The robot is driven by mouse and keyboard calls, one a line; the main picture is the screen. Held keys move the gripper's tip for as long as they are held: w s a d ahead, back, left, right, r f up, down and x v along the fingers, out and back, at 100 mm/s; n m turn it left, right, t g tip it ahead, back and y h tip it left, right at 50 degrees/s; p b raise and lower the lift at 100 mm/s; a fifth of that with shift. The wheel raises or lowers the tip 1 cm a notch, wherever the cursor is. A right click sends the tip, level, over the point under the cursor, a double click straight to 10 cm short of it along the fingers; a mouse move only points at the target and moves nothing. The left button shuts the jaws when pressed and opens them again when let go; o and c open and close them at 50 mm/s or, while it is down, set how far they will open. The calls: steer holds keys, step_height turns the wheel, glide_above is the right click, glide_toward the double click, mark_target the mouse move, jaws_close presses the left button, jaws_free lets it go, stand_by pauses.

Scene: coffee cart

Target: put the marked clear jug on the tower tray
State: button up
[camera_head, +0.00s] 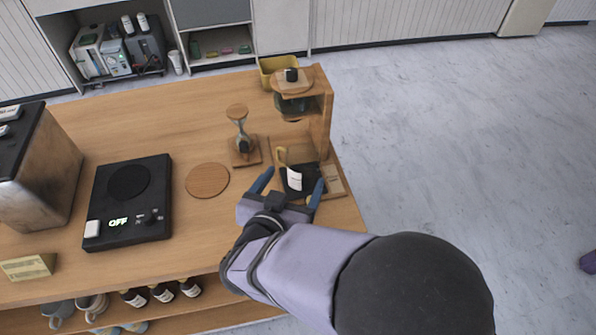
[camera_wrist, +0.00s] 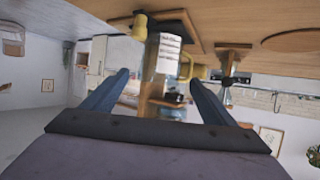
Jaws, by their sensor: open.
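The clear jug (camera_head: 294,179) has a white label and a yellowish handle. It stands at the tower's foot at the right end of the cart, over or just in front of the dark tower tray (camera_head: 312,174); I cannot tell which. In the wrist view, which is upside down, the jug (camera_wrist: 158,62) shows between and beyond my fingers, with its label visible. My gripper (camera_head: 290,183) is open, its blue fingers on either side of the jug's near side in the head view. No grip on the jug shows in the wrist view (camera_wrist: 160,78).
The wooden tower (camera_head: 321,125) rises behind the jug, with a round top plate. An hourglass-shaped stand (camera_head: 241,140) is to its left.

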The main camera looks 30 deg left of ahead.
steer(key=shift+v, duration=1.2)
steer(key=w+d+r+n+g+y+p, duration=0.1)
steer(key=w+d+r+g+y+p, duration=0.2)
steer(key=w, duration=0.6)
steer(key=w+d+g+h+p, duration=0.1)
steer(key=w+d+g, duration=0.15)
steer(key=d, duration=0.45)
steer(key=s+d+f+m+g+h, duration=0.1)
steer(key=s+d+f+g+h, duration=0.1)
steer(key=d, duration=0.7)
steer(key=s+d+f+m+g+h+b, duration=0.1)
steer(key=s+d+f+g, duration=0.2)
steer(key=s+d, duration=0.3)
steer(key=s+d+f+m+g+h+b, duration=0.1)
steer(key=s+d+f, duration=0.3)
steer(key=d, duration=0.9)
steer(key=shift+s+d+f+m+g+h, duration=0.3)
steer(key=shift+d+f+m+g+h, duration=0.15)
steer(key=shift+g+h, duration=0.4)
